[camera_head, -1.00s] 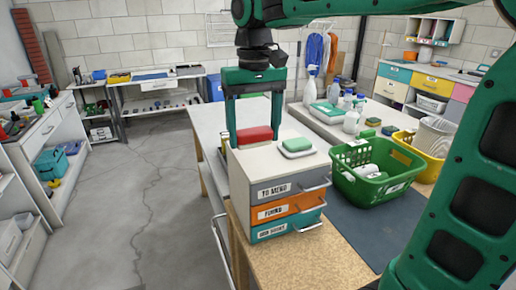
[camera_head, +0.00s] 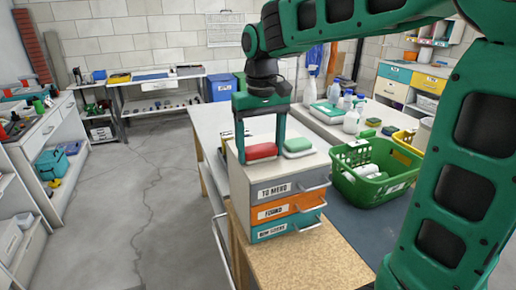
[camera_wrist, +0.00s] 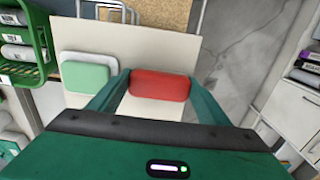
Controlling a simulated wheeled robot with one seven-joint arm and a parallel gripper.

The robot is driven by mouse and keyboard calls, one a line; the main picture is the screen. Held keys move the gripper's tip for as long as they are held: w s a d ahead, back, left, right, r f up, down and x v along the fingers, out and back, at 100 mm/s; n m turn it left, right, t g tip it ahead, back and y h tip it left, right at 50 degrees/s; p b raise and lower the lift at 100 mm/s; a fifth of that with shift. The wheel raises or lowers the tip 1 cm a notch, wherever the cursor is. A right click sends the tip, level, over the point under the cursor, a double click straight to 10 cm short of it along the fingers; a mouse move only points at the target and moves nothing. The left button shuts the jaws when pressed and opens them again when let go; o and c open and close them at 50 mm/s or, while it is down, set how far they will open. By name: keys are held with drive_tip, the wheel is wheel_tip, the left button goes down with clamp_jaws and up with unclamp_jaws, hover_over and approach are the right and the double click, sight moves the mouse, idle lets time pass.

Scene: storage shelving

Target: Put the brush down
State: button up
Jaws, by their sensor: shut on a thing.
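My gripper (camera_head: 260,147) points down over the small drawer unit, with its fingers on either side of a red brush (camera_head: 262,152), and is shut on it. The brush is a rounded red block, at or just above the unit's pale top; I cannot tell whether it touches. In the wrist view the red brush (camera_wrist: 160,85) lies level between the fingertips (camera_wrist: 158,78). A similar green block on a white base (camera_head: 298,145) rests on the unit top to its right, apart from it. It also shows in the wrist view (camera_wrist: 88,76).
The drawer unit (camera_head: 284,166) has grey, orange and teal labelled drawers with handles. A green basket (camera_head: 345,184) with items stands right of it on a dark mat. Bottles (camera_head: 351,122) stand behind. A strip of unit top in front of the brush is clear.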

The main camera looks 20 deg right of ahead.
sight(261, 147)
drive_tip(key=o, duration=1.1)
drive_tip(key=shift+f, duration=0.1)
wheel_tip(261, 147, up, 12)
drive_tip(key=shift+r, duration=0.15)
drive_tip(key=s+d+f+m, duration=0.2)
drive_tip(key=s+d+f, duration=0.3)
drive_tip(key=s+f, duration=0.2)
drive_tip(key=s+d+f+m, duration=0.2)
drive_tip(key=s+d+f, duration=0.4)
drive_tip(key=s+f, duration=0.2)
drive_tip(key=s+d+f+m, duration=0.2)
drive_tip(key=s+d+f, duration=0.4)
drive_tip(key=s, duration=0.4)
drive_tip(key=shift+f, duration=0.7)
